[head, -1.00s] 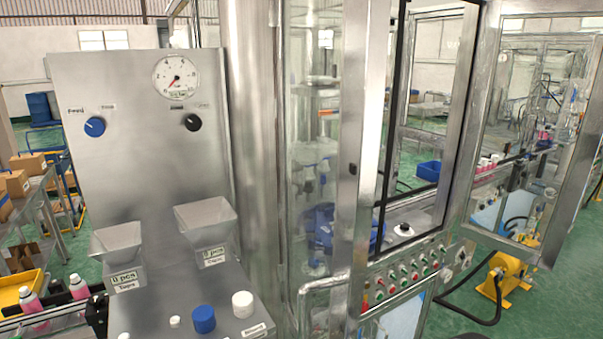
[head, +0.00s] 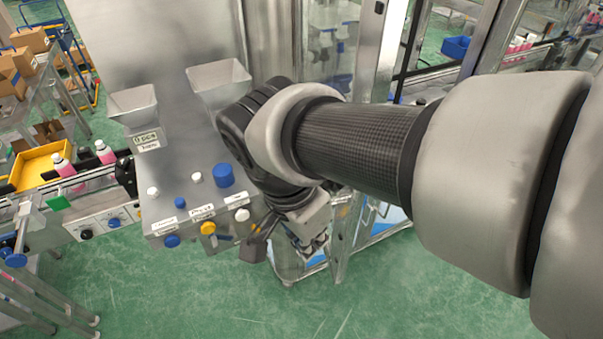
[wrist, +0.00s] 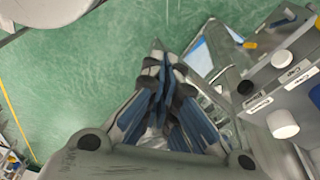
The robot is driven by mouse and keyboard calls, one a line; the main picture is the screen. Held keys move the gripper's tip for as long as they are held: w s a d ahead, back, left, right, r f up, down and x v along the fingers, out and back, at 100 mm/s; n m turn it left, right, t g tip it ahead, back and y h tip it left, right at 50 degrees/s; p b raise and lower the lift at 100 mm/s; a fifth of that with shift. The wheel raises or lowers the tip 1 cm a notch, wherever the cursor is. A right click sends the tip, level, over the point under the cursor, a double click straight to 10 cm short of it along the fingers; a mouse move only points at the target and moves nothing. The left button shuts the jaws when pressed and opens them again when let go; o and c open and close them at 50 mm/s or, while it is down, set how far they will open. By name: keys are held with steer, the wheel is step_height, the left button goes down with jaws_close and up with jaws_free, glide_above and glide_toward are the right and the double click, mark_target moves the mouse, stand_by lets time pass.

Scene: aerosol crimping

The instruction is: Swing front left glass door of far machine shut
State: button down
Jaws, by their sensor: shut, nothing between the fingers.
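The steel-framed glass door (head: 376,50) shows in the head view, right of the grey control panel. My arm hides its middle, and I cannot tell how far it stands open. Steel framing and clear panes (head: 352,225) show below my arm. My gripper (head: 318,244) is low, over the green floor, close left of this framing. In the wrist view my gripper (wrist: 160,55) has its fingers together with nothing between them. A steel and glass edge (wrist: 222,62) is just right of the fingertips; I cannot tell whether they touch.
The control panel (head: 190,110) with hoppers and knobs is left of my arm. A conveyor (head: 85,190) with pink bottles is further left. A blue bin (head: 456,47) shows at upper right. Green floor (head: 250,310) is open in front.

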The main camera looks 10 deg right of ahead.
steer(key=w+a+f+m+h, duration=0.2)
steer(key=a+m, duration=0.3)
steer(key=m, duration=0.1)
steer(key=d+f+b, duration=0.3)
steer(key=d+f, duration=0.5)
steer(key=f, duration=0.1)
steer(key=shift+w+g, duration=0.2)
steer(key=shift+g, duration=0.1)
steer(key=shift+d, duration=0.1)
